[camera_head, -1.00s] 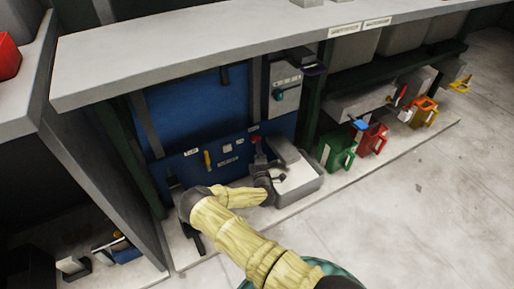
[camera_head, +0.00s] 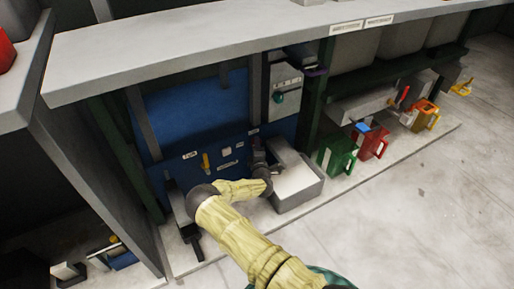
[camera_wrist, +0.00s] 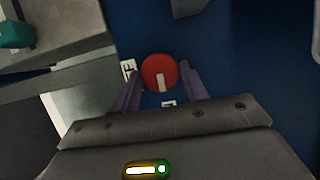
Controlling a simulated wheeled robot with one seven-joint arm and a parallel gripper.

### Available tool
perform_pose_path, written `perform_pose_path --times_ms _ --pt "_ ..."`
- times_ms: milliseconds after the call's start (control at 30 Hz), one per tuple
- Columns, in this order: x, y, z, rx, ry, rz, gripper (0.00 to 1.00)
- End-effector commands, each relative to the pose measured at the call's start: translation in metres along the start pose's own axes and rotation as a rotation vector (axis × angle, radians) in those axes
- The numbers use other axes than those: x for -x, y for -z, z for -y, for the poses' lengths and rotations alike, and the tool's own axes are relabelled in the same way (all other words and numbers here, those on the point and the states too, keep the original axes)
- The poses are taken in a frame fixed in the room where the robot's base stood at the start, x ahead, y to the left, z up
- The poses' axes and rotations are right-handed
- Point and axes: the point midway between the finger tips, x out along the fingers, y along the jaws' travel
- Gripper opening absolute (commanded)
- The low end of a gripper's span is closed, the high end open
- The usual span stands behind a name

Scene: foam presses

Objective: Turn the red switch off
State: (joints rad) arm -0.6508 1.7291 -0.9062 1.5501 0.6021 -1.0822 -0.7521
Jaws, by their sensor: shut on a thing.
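The red switch (camera_wrist: 160,72) is a round knob with a white bar mark on the blue panel (camera_wrist: 215,60). In the wrist view the bar runs from the knob's middle toward the bottom edge. My gripper (camera_wrist: 160,82) has its two purple fingers on either side of the knob and is shut on it. One small white label (camera_wrist: 128,70) is left of the knob, another (camera_wrist: 168,104) below it. In the head view my gripper (camera_head: 258,156) is at the right part of the blue panel (camera_head: 195,115) and hides the red switch.
A yellow handle (camera_head: 206,162) is on the panel to the left. A grey box (camera_head: 299,187) stands close to the right of my gripper. A grey unit with a teal knob (camera_head: 279,98) is above. Green (camera_head: 335,155) and red (camera_head: 371,142) containers stand further right. The floor at right is clear.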

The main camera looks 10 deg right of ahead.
Motion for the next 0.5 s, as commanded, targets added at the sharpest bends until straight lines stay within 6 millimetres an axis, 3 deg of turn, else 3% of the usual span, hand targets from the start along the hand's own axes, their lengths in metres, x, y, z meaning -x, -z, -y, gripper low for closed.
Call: perform_pose_path --times_ms 500 --pt "0.0003 -0.0009 -0.0063 -0.13 0.053 0.003 0.21"
